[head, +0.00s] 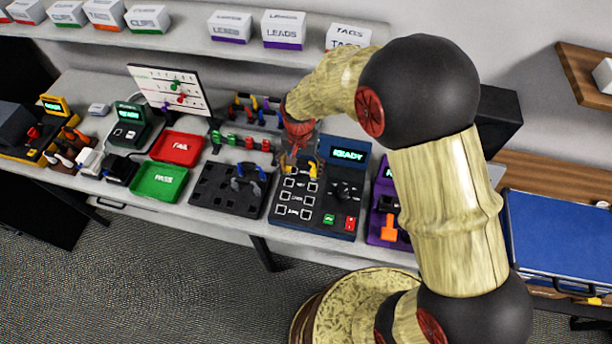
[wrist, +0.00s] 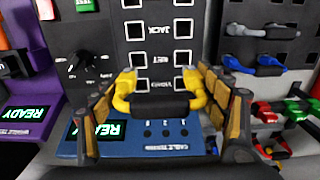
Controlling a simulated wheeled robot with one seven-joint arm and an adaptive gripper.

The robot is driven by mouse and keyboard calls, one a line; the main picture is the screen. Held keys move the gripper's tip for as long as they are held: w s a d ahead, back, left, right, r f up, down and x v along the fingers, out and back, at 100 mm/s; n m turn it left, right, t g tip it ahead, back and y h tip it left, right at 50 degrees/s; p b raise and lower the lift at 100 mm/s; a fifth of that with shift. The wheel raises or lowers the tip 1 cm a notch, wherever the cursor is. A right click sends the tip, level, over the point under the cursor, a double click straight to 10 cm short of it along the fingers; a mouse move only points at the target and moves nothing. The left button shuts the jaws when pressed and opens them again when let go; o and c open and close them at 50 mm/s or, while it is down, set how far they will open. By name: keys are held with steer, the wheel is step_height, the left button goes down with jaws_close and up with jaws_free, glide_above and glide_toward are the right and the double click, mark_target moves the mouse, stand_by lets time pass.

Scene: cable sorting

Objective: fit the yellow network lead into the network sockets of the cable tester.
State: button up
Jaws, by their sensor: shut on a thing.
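The yellow network lead (wrist: 160,104) has a dark middle and a yellow plug at each end. My gripper (wrist: 159,88) is shut on it, one finger at each side. In the head view my gripper (head: 299,148) is over the top of the blue cable tester (head: 318,226), with yellow ends (head: 313,172) showing below it. The tester's dark panel has paired square sockets in labelled rows and a lit READY screen (head: 347,153). The lead lies across the tester's screen end in the wrist view, beside the socket row nearest the screen. Whether it touches the panel cannot be told.
A dark board (head: 226,193) with blue and grey leads lies left of the tester. A purple tester (head: 385,212) stands close on its right. A rack (head: 242,141) of green and red leads is behind. Red FAIL (head: 178,147) and green PASS (head: 160,181) trays are further left.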

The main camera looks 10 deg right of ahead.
mark_target(301, 184)
steer(key=shift+f+b, duration=1.65)
steer(key=shift+f, duration=1.05)
steer(key=shift+f, duration=0.9)
stand_by(0.7)
steer(key=o, duration=1.2)
steer(key=shift+o, duration=0.9)
steer(key=shift+r, duration=0.1)
step_height(301, 184, up, 8)
steer(key=p, duration=0.4)
steer(key=shift+p, duration=0.4)
